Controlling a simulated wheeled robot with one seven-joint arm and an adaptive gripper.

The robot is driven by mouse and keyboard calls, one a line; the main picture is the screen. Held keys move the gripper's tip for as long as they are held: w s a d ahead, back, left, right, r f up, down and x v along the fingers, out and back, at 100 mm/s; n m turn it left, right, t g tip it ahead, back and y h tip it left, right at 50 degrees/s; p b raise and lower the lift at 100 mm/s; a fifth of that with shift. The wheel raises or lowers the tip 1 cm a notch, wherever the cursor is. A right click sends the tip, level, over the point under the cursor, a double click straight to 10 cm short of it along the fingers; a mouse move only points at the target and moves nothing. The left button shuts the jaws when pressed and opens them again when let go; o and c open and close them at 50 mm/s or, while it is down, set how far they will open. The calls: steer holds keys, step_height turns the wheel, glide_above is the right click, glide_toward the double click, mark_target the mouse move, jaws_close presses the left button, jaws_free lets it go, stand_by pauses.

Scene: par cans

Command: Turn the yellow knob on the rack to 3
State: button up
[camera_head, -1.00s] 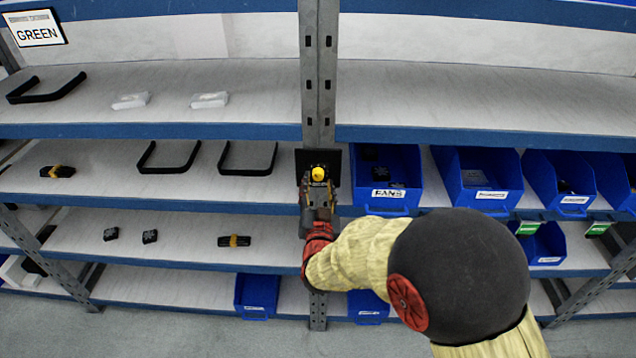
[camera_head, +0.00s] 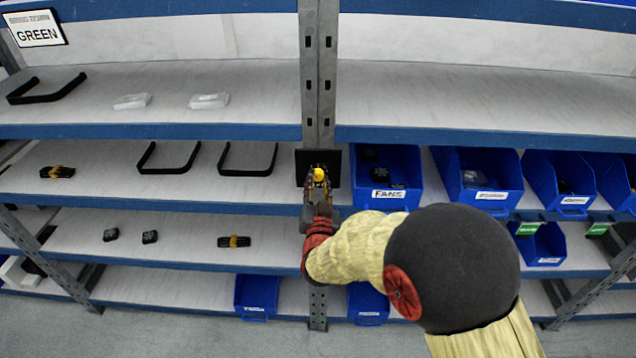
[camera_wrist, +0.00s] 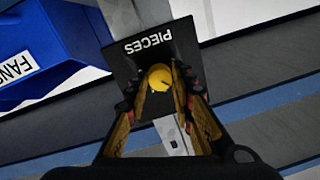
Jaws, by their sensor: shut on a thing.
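The yellow knob (camera_head: 319,174) sits on a black panel (camera_head: 300,168) fixed to the grey rack post. In the wrist view the knob (camera_wrist: 160,77) shows a small dark mark at its lower right, and the panel (camera_wrist: 128,60) reads "PIECES" upside down. My gripper (camera_head: 319,180) is at the knob, coming from the front and below. In the wrist view its two yellow-padded fingers (camera_wrist: 160,88) stand on either side of the knob, shut on it. No number scale is legible, so the knob's setting cannot be told.
A blue bin labelled "FANS" (camera_head: 388,195) stands just right of the panel, with more blue bins (camera_head: 475,190) beyond it. Shelf edges (camera_head: 200,203) run left and right of the post. Black handles (camera_head: 248,172) and small dark parts (camera_head: 234,241) lie on the left shelves.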

jaws_close()
steer(key=shift+f+m+b, duration=0.15)
steer(key=shift+m+b, duration=0.15)
steer(key=shift+b, duration=0.4)
steer(key=m+b, duration=0.2)
steer(key=b, duration=0.2)
steer(key=shift+f+m+b, duration=0.15)
steer(key=shift+m+b, duration=0.15)
steer(key=m+b, duration=0.3)
steer(key=b, duration=0.1)
steer(key=m+b, duration=0.1)
steer(key=b, duration=0.1)
steer(key=shift+m+b, duration=0.3)
steer(key=shift+r, duration=0.2)
steer(key=o, duration=0.7)
jaws_free()
steer(key=shift+o, duration=0.4)
